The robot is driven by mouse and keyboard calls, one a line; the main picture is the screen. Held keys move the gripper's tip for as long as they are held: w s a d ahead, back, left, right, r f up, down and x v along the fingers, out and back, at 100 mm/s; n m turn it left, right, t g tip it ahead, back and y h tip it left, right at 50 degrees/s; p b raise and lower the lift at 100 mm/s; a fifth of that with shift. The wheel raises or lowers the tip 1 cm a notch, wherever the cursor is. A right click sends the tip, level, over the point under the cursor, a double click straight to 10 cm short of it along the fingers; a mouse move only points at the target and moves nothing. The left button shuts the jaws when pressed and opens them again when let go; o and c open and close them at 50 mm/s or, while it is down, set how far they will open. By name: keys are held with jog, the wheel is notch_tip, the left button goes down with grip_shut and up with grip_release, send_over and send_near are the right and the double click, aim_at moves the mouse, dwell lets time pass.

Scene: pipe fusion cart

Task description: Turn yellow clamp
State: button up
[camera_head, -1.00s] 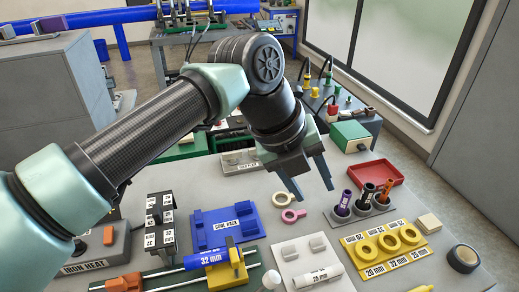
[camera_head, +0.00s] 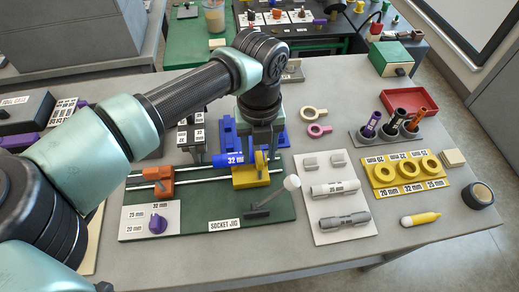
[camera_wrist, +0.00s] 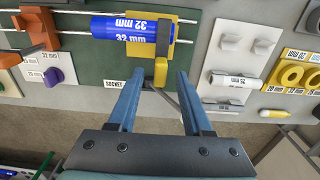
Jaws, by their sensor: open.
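The yellow clamp (camera_head: 251,177) sits on the green socket jig (camera_head: 282,205), over the right end of a blue 32 mm pipe (camera_head: 235,159). In the wrist view the yellow clamp (camera_wrist: 161,70) has its lower tab close to the gap between my fingertips. The blue pipe (camera_wrist: 118,30) lies across two metal rails there. My gripper (camera_head: 265,150) is above the clamp and partly covers it in the head view. In the wrist view my gripper (camera_wrist: 155,76) is open, with nothing held between its blue fingers. I cannot tell whether the fingertips touch the clamp.
An orange block (camera_head: 157,183) stands on the rails at left. A lever with a white knob (camera_head: 292,183) rises to the right of the clamp. A purple knob (camera_head: 157,224) is at the jig's front left. A white board (camera_head: 333,231) with grey fittings lies to the right.

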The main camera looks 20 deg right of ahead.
jog(key=shift+f, duration=0.6)
grip_shut()
